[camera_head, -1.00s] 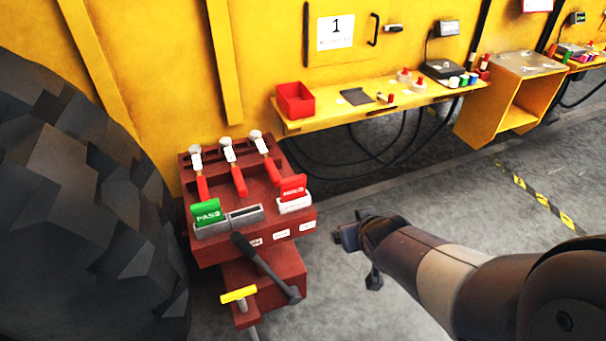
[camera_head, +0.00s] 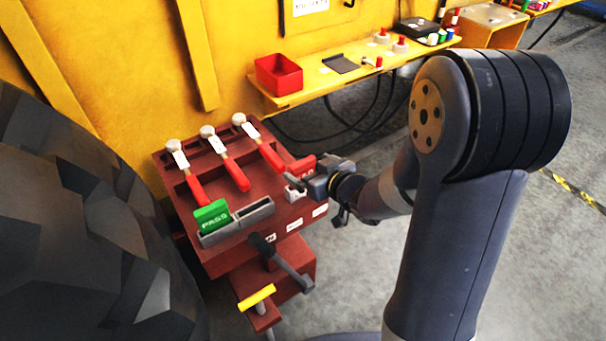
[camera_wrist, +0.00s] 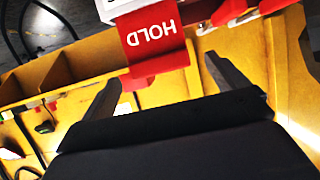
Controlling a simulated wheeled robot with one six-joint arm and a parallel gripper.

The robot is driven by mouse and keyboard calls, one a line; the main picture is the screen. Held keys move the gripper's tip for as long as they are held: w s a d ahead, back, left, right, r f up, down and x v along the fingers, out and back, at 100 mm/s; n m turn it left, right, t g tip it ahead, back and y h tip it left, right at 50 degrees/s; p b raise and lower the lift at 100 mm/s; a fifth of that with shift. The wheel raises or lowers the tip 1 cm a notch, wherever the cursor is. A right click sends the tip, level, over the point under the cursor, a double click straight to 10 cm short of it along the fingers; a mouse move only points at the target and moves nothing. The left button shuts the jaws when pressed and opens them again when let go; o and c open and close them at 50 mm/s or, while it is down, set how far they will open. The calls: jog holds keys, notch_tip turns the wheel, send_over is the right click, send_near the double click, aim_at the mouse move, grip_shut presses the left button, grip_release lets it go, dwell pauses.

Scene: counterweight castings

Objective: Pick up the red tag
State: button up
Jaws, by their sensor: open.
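The red tag (camera_head: 302,166) stands in a light holder (camera_head: 294,192) at the right end of the dark red stand, partly hidden by my gripper in the head view. In the wrist view the red tag (camera_wrist: 155,40) shows the word HOLD upside down. It lies ahead of and between my two open fingers. My gripper (camera_wrist: 160,80) is open and empty, with the tag's near edge close to the level of the fingertips. In the head view my gripper (camera_head: 308,186) is right beside the tag. I cannot tell whether a finger touches it.
A green PASS tag (camera_head: 212,215) stands in a grey holder, with an empty grey slot (camera_head: 254,211) beside it. Several red-handled tools (camera_head: 230,172) lie on the stand (camera_head: 213,265). A black lever (camera_head: 283,262) juts from its front. A large dark faceted mass (camera_head: 80,220) fills the left.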

jog(key=shift+x, duration=2.85)
jog(key=shift+r, duration=0.1)
jog(key=shift+c, duration=0.4)
jog(key=c, duration=1)
